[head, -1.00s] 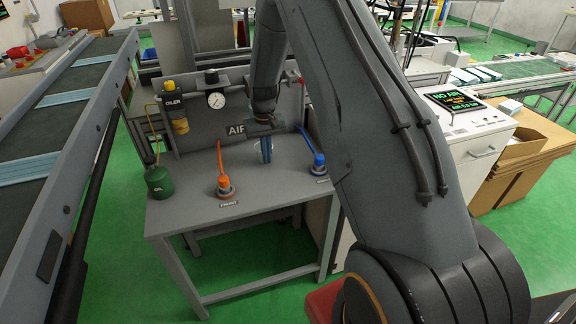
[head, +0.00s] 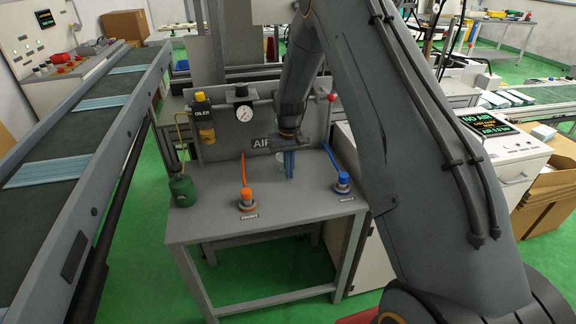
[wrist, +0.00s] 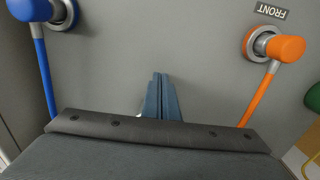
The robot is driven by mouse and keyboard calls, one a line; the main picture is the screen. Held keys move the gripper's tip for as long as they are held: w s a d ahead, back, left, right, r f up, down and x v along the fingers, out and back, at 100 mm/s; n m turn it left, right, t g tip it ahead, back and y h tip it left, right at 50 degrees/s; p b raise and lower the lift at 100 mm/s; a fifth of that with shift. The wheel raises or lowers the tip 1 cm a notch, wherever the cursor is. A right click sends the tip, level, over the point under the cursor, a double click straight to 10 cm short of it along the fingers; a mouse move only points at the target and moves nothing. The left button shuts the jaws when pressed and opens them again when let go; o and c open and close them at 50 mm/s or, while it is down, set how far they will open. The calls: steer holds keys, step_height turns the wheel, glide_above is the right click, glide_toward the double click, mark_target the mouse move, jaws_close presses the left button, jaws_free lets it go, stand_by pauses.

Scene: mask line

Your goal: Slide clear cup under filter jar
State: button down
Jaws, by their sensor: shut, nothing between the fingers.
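My gripper (head: 290,165) points down over the grey bench, between the orange and blue hose fittings. Its blue fingers are shut together with nothing between them; they also show in the wrist view (wrist: 162,97). A faint pale rim, which looks like the clear cup (head: 281,157), shows just left of and behind the fingers. The fingers cover part of it, and I cannot tell whether they touch it. In the wrist view only a small pale edge shows left of the fingers. I cannot make out the filter jar; my arm covers part of the panel.
The orange fitting (head: 246,200) and blue fitting (head: 342,184) stand on the bench (head: 270,222), with hoses rising behind. A green oil can (head: 182,190) is at the left. The oiler (head: 203,117) and gauge (head: 244,113) are on the back panel. The bench front is clear.

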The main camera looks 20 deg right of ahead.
step_height(320, 180, up, 10)
steer(key=b, duration=0.2)
steer(key=shift+s, duration=0.45)
steer(key=c, duration=1.9)
jaws_free()
steer(key=shift+s+r, duration=0.2)
steer(key=shift+s, duration=0.05)
steer(key=shift+c, duration=0.2)
steer(key=shift+o, duration=0.5)
steer(key=s+a+r, duration=0.1)
steer(key=s+r, duration=0.1)
steer(key=s, duration=0.6)
steer(key=s+a+r, duration=0.1)
steer(key=s+r, duration=0.1)
steer(key=s, duration=0.6)
steer(key=shift+r, duration=0.25)
steer(key=s, duration=1.6)
steer(key=shift+s+a, duration=0.35)
steer(key=shift+a, duration=0.05)
steer(key=shift+w, duration=0.15)
